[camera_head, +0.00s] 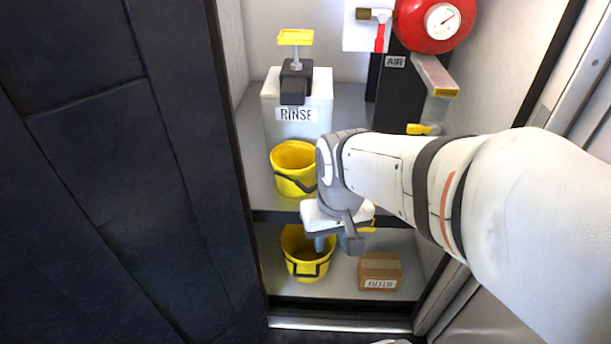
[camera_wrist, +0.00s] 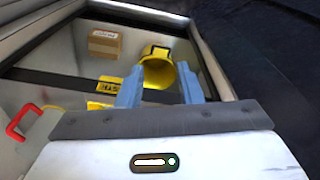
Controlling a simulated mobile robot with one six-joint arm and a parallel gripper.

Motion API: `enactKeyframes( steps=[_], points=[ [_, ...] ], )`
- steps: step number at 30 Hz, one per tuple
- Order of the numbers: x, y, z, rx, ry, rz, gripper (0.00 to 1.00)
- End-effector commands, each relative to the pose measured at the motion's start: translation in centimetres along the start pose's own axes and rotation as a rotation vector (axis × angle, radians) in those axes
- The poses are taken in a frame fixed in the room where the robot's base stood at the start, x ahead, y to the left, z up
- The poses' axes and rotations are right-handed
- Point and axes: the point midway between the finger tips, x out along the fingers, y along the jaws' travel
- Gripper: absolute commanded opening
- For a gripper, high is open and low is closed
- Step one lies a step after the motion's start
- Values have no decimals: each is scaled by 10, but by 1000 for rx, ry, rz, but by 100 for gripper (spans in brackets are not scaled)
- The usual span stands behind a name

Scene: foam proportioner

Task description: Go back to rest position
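My gripper (camera_head: 336,243) is in front of the cabinet, near the edge between the upper and lower shelves. In the wrist view my gripper (camera_wrist: 160,90) shows two blue fingers spread well apart, with nothing held between them. A yellow bucket (camera_head: 308,266) stands on the lower shelf, just behind and left of the fingers in the head view. In the wrist view the yellow bucket (camera_wrist: 158,70) shows beyond the gap between the fingers. The upper yellow bucket (camera_head: 291,168) stands under the white RINSE tank (camera_head: 298,112), close to my wrist.
A cardboard box (camera_head: 380,272) sits on the lower shelf at right. A red round tank with a gauge (camera_head: 430,22) and a dark AIR unit (camera_head: 394,95) are above. A yellow handle (camera_head: 420,129) sits right of the upper bucket. A dark panel (camera_head: 110,170) fills the left.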

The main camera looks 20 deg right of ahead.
Motion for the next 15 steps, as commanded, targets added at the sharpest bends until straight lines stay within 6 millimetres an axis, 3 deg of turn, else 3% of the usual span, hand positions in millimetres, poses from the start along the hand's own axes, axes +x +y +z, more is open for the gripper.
enactKeyframes(
  steps=[10, 15],
  points=[
    [-1, -1, 6, -7, -9, 1, 33],
    [-34, -1, 1, -8, 2, 0, 33]
  ],
)
